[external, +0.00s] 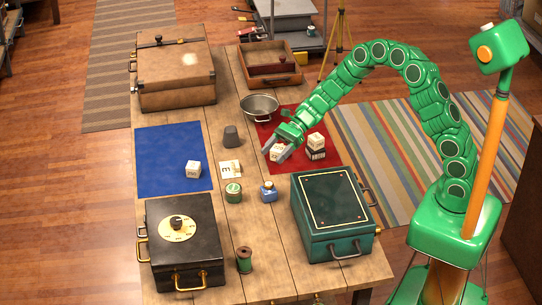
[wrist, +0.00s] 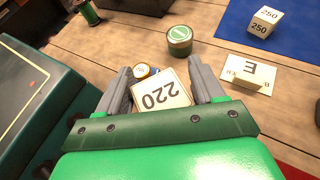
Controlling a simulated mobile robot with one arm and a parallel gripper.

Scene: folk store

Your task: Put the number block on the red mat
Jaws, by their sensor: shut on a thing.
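My gripper (external: 276,147) is shut on a cream number block (external: 277,153). In the wrist view the block (wrist: 161,93) reads 220, upside down, between the two grey fingers (wrist: 162,90). In the external view gripper and block are over the left part of the red mat (external: 328,167); I cannot tell whether the block touches it. Two more blocks, one on the other (external: 316,146), stand on the mat to the right. Another number block (external: 193,169), reading 250 in the wrist view (wrist: 264,22), sits on the blue mat (external: 160,150).
A metal bowl (external: 259,107) is behind the red mat. A green case (external: 334,215) and black safe (external: 184,240) fill the front.

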